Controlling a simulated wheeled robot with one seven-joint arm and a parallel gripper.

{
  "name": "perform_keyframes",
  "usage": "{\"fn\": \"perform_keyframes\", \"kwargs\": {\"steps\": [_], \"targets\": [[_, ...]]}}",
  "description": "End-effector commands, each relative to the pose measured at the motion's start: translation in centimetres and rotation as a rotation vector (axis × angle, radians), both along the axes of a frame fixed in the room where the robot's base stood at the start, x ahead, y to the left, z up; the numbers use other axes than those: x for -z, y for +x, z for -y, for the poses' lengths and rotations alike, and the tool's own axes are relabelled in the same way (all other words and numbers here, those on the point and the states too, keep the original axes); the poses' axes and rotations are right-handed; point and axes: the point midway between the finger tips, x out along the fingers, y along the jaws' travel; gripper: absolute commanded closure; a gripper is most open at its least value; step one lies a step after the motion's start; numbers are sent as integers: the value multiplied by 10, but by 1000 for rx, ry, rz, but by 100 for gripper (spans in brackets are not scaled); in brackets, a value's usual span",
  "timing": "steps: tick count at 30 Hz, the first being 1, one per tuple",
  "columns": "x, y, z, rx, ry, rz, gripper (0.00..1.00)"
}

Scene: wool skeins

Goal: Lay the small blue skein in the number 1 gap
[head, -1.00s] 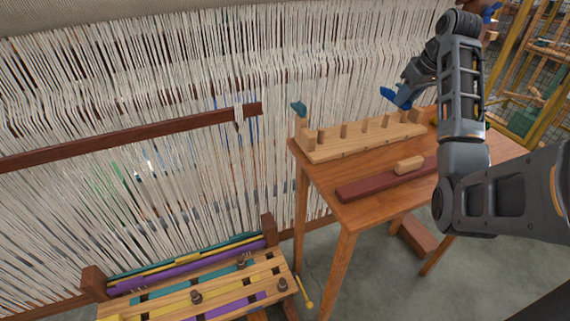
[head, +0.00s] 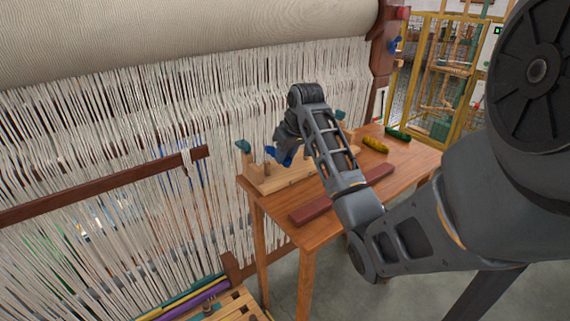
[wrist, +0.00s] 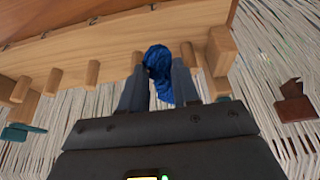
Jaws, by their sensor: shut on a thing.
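The small blue skein (wrist: 158,68) is between the two fingers of my gripper (wrist: 157,80), which is shut on it. In the wrist view the skein overlaps the pegged wooden rack (wrist: 110,45), between two pegs. I cannot tell whether it is down in that gap or above it, and no gap number is readable. In the head view the skein (head: 284,157) hangs below my gripper (head: 285,150) over the left half of the rack (head: 285,182). My arm hides part of the rack there.
The rack stands on a wooden table (head: 315,225) beside the loom's white warp threads (head: 120,150). A yellow skein (head: 375,145) and a green skein (head: 397,132) lie at the table's far right. A dark red bar (head: 315,208) lies along the front, partly behind my arm.

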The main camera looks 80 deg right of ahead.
Motion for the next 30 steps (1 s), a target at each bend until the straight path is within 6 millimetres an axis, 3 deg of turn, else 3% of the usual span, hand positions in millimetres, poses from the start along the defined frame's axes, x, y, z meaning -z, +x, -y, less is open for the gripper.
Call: {"fn": "perform_keyframes", "kwargs": {"steps": [12, 23, 24, 30], "targets": [[41, 1, -1, 1, 0, 0, 98], [44, 1, -1, 0, -1, 0, 98], [45, 1, -1, 0, -1, 0, 68], [44, 1, -1, 0, -1, 0, 49]]}}
